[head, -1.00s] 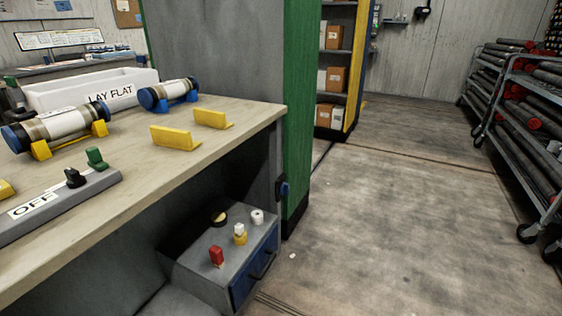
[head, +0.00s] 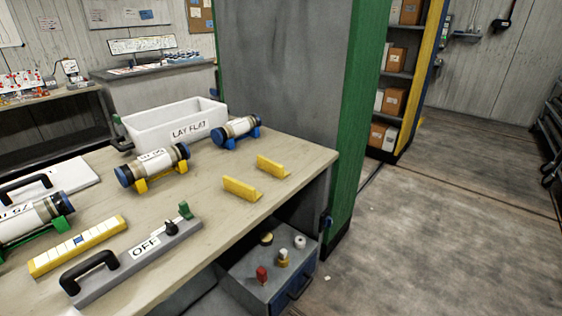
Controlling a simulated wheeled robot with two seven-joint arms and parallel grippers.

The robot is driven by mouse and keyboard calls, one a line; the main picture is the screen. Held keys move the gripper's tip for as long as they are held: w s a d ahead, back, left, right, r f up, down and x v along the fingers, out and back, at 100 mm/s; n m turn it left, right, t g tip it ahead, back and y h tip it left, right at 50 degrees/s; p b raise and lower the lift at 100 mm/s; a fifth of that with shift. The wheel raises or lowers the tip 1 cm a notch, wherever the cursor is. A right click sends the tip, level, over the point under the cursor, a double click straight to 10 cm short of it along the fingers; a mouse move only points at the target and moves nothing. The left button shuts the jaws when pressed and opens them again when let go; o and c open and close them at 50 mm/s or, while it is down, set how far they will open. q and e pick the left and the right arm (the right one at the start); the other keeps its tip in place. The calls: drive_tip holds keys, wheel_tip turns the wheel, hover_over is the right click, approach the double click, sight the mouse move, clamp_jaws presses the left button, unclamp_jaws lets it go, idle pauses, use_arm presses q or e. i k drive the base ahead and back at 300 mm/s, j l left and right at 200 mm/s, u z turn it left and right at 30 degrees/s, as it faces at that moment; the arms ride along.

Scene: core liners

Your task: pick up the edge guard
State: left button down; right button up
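Two yellow L-shaped pieces lie on the wooden bench top (head: 215,215) near its right edge; they look like edge guards. The nearer edge guard (head: 241,189) sits left of the farther edge guard (head: 272,166), with a small gap between them. Both stand with one flange up. Neither of my grippers shows in the head view.
A white "LAY FLAT" bin (head: 172,124), labelled cylinders on cradles (head: 163,162), a grey "OFF" bar with black handle (head: 135,262) and a yellow strip (head: 78,246) share the bench. A drawer unit (head: 270,270) stands below. Floor at right (head: 450,220) is clear.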

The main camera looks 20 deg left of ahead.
sight(272, 167)
drive_tip(key=i+l+u, duration=0.4)
drive_tip(key=i+l, duration=0.15)
drive_tip(key=i+l+u, duration=0.4)
drive_tip(key=l, duration=0.3)
drive_tip(key=i+l+u, duration=0.2)
drive_tip(key=l, duration=0.25)
drive_tip(key=i+l+u, duration=0.15)
drive_tip(key=l, duration=0.25)
